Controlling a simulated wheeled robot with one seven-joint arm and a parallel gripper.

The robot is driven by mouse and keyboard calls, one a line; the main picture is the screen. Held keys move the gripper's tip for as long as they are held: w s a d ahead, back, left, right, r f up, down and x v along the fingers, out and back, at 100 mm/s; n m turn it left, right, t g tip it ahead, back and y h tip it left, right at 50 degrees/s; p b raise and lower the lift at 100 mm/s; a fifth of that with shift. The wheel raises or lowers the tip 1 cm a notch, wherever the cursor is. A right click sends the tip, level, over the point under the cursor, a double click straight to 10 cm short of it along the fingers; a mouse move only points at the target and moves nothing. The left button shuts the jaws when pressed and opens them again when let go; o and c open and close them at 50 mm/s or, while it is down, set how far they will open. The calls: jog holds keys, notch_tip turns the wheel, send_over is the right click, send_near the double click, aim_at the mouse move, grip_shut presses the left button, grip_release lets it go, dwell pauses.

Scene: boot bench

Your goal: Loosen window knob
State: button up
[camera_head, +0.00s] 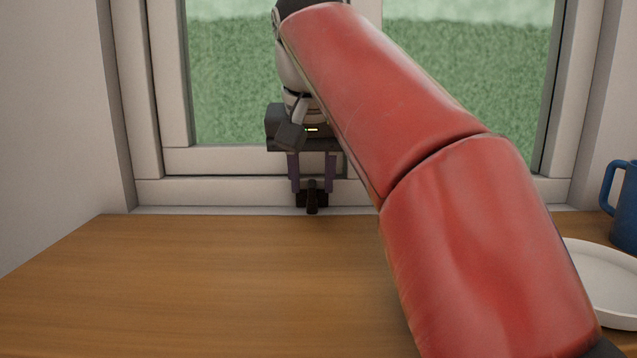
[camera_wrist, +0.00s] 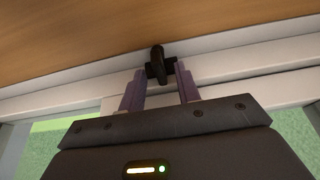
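The window knob (camera_head: 312,198) is a small black handle at the bottom of the white window frame, just above the wooden surface. It also shows in the wrist view (camera_wrist: 157,62), at top centre. My gripper (camera_head: 312,188) is right above it, pointing down, with its two purple fingers apart. In the wrist view the fingers (camera_wrist: 160,75) stand on either side of the knob's lower part with a gap visible. Whether either finger touches the knob I cannot tell.
The wooden surface (camera_head: 180,285) is clear at left and centre. A white plate (camera_head: 607,285) and a blue mug (camera_head: 625,205) stand at the right edge. The white window frame (camera_head: 230,190) spans the back, with green outside. My red arm covers much of the middle right.

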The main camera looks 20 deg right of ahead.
jog(key=shift+c, duration=0.3)
grip_shut()
jog(key=shift+d+r+n+y+p, duration=0.15)
jog(key=shift+n+y+p, duration=0.15)
jog(key=shift+n+p, duration=0.35)
jog(key=shift+n+y, duration=0.3)
jog(key=shift+n, duration=0.55)
jog(key=shift+o, duration=0.3)
grip_release()
jog(key=v, duration=0.7)
jog(key=shift+s+r, duration=0.2)
jog(key=shift+s, duration=0.05)
